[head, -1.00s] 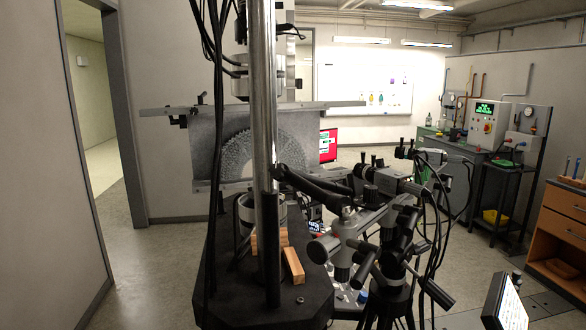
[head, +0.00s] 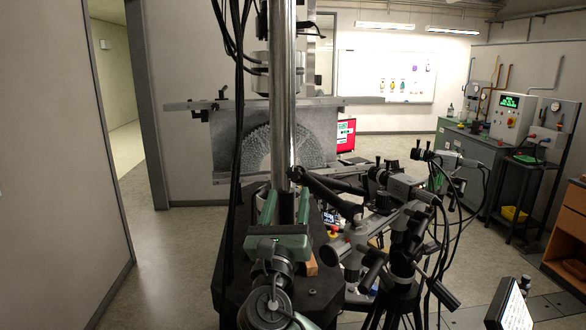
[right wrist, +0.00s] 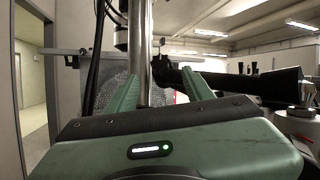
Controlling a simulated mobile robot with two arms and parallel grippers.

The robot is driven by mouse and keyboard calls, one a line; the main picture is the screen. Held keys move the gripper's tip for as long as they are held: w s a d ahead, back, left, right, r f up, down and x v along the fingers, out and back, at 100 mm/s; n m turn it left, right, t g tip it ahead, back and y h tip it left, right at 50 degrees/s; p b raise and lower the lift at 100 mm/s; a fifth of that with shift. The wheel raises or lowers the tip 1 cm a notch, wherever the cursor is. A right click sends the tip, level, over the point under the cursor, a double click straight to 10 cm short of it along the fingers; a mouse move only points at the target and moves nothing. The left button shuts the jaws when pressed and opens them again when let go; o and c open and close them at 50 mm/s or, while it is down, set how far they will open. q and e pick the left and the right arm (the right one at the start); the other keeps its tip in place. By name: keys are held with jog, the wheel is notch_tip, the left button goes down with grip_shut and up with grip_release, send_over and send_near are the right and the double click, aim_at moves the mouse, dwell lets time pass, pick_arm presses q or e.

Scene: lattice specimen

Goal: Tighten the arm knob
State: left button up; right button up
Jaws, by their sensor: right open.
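A black articulated arm (head: 328,190) stands beside the steel column (head: 282,90). It also shows in the right wrist view (right wrist: 255,85), where a dark lobed knob (right wrist: 172,72) at its near-column end sits just right of the column. In the head view this end (head: 298,175) is small and the knob is hard to make out. My right gripper (head: 286,194) is open and empty, in front of the column and below the knob end. In the right wrist view its green fingers (right wrist: 158,74) point forward, with column and knob between them in the picture. My left gripper is not in view.
A grey perforated panel (head: 318,135) stands behind the column. Black cables (head: 236,150) hang left of it. Camera gear on a tripod (head: 400,240) crowds the right side. A wooden block (head: 311,266) lies on the black base, partly hidden. The floor at left (head: 170,270) is clear.

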aim_at(293, 174)
jog(key=p+x, duration=0.1)
jog(key=x, duration=0.2)
jog(key=r+p+x, duration=0.1)
jog(key=p+x, duration=0.1)
jog(key=x, duration=0.2)
jog(key=shift+s, duration=0.2)
jog(key=shift+w+d, duration=0.1)
jog(key=shift+w, duration=0.4)
grip_shut()
jog(key=shift+f+b, duration=0.15)
jog(key=shift+b, duration=0.2)
jog(key=shift+m+h+b, duration=1)
jog(key=shift+m+h, duration=0.1)
jog(key=shift+h, duration=0.1)
